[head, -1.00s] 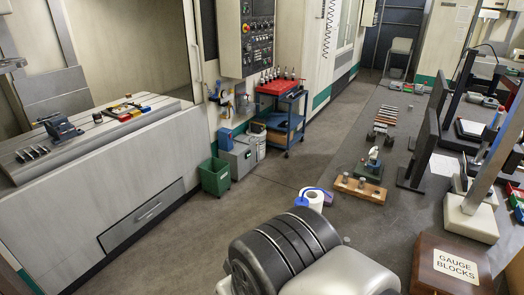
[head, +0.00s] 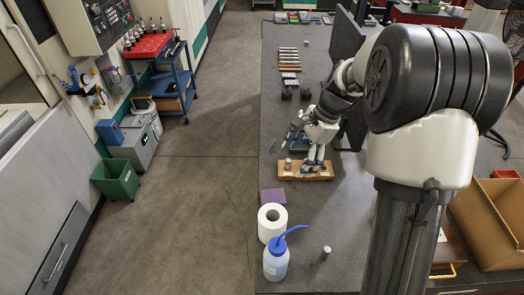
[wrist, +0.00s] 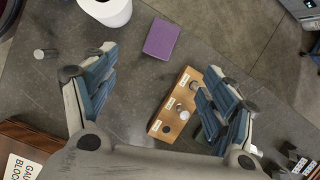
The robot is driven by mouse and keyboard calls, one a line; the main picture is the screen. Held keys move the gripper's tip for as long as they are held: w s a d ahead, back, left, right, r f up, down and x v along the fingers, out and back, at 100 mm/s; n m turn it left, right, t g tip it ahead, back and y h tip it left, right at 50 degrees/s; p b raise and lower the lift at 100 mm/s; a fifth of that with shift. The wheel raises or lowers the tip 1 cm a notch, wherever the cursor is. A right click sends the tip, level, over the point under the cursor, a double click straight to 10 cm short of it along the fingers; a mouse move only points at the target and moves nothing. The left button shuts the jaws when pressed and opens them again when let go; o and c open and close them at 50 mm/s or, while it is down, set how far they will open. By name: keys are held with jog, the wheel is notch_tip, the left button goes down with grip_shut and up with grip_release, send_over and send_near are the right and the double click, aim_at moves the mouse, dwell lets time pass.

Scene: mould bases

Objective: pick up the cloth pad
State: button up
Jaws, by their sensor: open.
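The cloth pad is a flat purple square. In the head view the cloth pad (head: 272,197) lies on the dark bench top near its left edge, just behind the paper roll. In the wrist view the cloth pad (wrist: 161,38) lies at upper middle, between the white roll and the wooden block. The pad is apart from both fingers and fully in sight.
A paper roll (head: 272,222) and a blue-capped wash bottle (head: 276,260) stand close to the pad. A wooden block with round pieces (head: 290,169) lies behind it. A small metal cylinder (head: 325,253) stands at right. A dark upright plate (head: 345,60) stands farther back.

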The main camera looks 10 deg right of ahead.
notch_tip(320, 180, down, 3)
jog(key=w+d+m, duration=0.1)
jog(key=m, duration=0.1)
jog(key=b, duration=0.2)
send_near(274, 196)
jog(key=f, duration=0.2)
jog(key=shift+w+a+f+y, duration=0.15)
jog(key=shift+a+f+y, duration=0.05)
jog(key=shift+f+y, duration=0.1)
jog(key=shift+b+x, duration=0.5)
jog(key=shift+x, duration=2.55)
jog(key=shift+a+r, duration=0.1)
jog(key=c, duration=1.1)
